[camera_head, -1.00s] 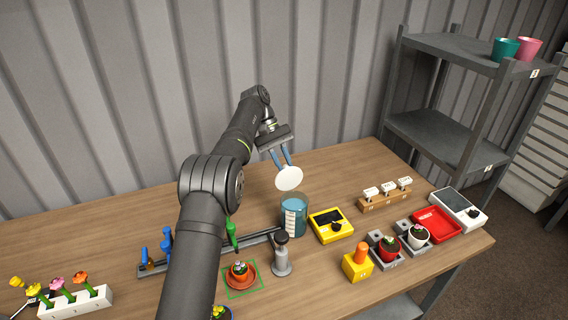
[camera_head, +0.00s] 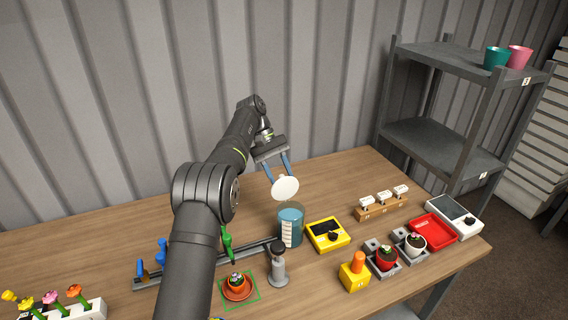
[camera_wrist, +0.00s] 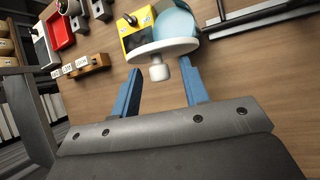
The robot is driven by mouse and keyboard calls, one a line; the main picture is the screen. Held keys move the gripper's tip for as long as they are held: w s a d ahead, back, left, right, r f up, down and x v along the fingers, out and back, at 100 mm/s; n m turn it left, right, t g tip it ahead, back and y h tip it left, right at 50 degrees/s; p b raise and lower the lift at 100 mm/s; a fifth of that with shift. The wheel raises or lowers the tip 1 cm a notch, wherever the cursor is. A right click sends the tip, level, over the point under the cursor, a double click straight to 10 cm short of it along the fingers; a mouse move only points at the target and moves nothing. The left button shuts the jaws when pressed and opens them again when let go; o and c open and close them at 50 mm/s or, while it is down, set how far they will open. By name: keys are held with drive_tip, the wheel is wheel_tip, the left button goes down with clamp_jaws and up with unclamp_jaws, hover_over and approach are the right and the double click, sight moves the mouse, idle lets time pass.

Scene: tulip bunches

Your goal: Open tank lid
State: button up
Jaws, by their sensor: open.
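The tank (camera_head: 290,230) is a blue-filled cylinder with a white scale, standing on the table; its top is uncovered. It also shows in the wrist view (camera_wrist: 178,22). The white round lid (camera_head: 285,188) stands steeply tilted above the tank's back rim; whether a hinge joins them I cannot tell. In the wrist view the lid (camera_wrist: 148,50) has a white knob (camera_wrist: 160,71) facing my gripper. My gripper (camera_head: 279,175) is behind the lid, its blue fingers open. In the wrist view the fingers (camera_wrist: 163,80) are spread either side of the knob, with gaps showing.
A yellow device (camera_head: 328,234) stands close right of the tank. A grey post (camera_head: 278,265) and a rail (camera_head: 215,262) with tools are in front and left. Potted plants, a red tray (camera_head: 433,230) and a shelf (camera_head: 440,150) are to the right. The table behind the tank is clear.

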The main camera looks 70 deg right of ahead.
drive_tip(key=shift+s+a+r+t+h, duration=0.35)
drive_tip(key=shift+s+a+t+h, duration=0.25)
drive_tip(key=shift+t+h, duration=0.15)
drive_tip(key=shift+s+a+m+t+h, duration=0.4)
drive_tip(key=shift+s+a+t+h, duration=0.55)
drive_tip(key=shift+t+h, duration=0.25)
drive_tip(key=shift+s+a+f+t+h, duration=0.25)
drive_tip(key=shift+s+a+t+h, duration=0.45)
drive_tip(key=shift+t+h, duration=0.2)
drive_tip(key=shift+s+a+f+m+t+h, duration=0.3)
drive_tip(key=shift+s+a+f+t+h, duration=0.3)
drive_tip(key=shift+t+h, duration=0.3)
drive_tip(key=v, duration=1.7)
drive_tip(key=shift+r, duration=0.35)
drive_tip(key=x, duration=1.7)
drive_tip(key=shift+f, duration=0.2)
drive_tip(key=shift+w+d, duration=0.2)
drive_tip(key=shift+w+d+r+g+y, duration=0.25)
drive_tip(key=shift+g+y, duration=0.3)
